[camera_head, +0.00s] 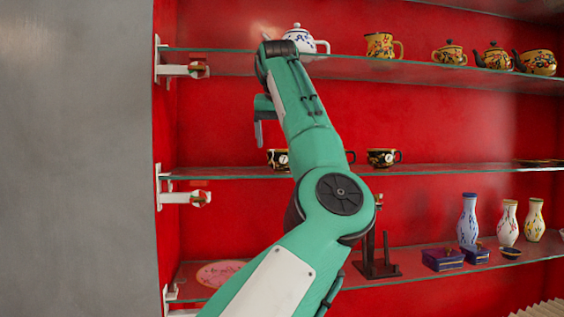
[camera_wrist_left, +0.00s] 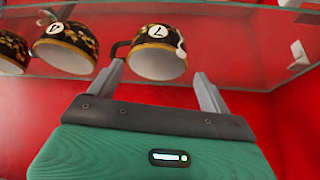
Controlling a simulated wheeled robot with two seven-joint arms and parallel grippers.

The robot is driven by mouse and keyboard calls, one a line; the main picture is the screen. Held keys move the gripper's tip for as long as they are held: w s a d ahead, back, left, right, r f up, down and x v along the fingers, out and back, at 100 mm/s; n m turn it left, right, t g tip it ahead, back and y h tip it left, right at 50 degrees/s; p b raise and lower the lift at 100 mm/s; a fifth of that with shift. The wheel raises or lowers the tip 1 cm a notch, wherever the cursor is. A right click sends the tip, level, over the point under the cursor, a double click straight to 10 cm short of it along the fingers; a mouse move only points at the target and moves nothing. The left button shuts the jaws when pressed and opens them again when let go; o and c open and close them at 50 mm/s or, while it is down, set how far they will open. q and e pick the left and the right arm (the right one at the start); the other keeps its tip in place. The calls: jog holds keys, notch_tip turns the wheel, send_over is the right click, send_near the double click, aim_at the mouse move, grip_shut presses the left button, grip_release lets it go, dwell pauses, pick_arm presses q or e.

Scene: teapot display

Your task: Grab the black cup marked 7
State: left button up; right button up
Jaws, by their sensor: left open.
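The black cup marked 7 (camera_wrist_left: 155,60) is dark with a gold pattern and a white number disc. It appears upside down in the wrist view, with its handle on the left. In the head view this cup (camera_head: 274,159) is the leftmost on the middle glass shelf, partly hidden by my left arm. My left gripper (camera_wrist_left: 158,82) is open and empty. In the wrist view its two fingers point toward the cup, one on each side; I cannot tell whether they touch it. In the head view the left gripper (camera_head: 259,130) is above and left of the cup. My right gripper is not in view.
A black cup marked 4 (camera_wrist_left: 65,44) stands beside it, with another dark cup (camera_wrist_left: 10,52) beyond. A patterned cup (camera_head: 381,158) stands right of my arm. The glass shelf above holds a white teapot (camera_head: 305,40). A shelf bracket (camera_head: 185,198) is at the left.

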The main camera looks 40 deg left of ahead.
pick_arm(q)
jog(key=shift+w+f+p, duration=0.4)
jog(key=shift+f+p, duration=0.1)
jog(key=shift+p, duration=0.3)
jog(key=shift+p+x, duration=0.35)
jog(key=shift+x, duration=0.85)
jog(key=shift+w+a+f, duration=0.15)
jog(key=shift+w+f, duration=0.05)
jog(key=shift+f, duration=0.05)
jog(key=shift+s, duration=0.2)
jog(key=c, duration=0.7)
jog(key=shift+w, duration=0.15)
jog(key=shift+c, duration=0.2)
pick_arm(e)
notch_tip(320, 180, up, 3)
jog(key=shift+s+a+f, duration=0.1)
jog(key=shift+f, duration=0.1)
pick_arm(q)
jog(key=shift+r, duration=0.1)
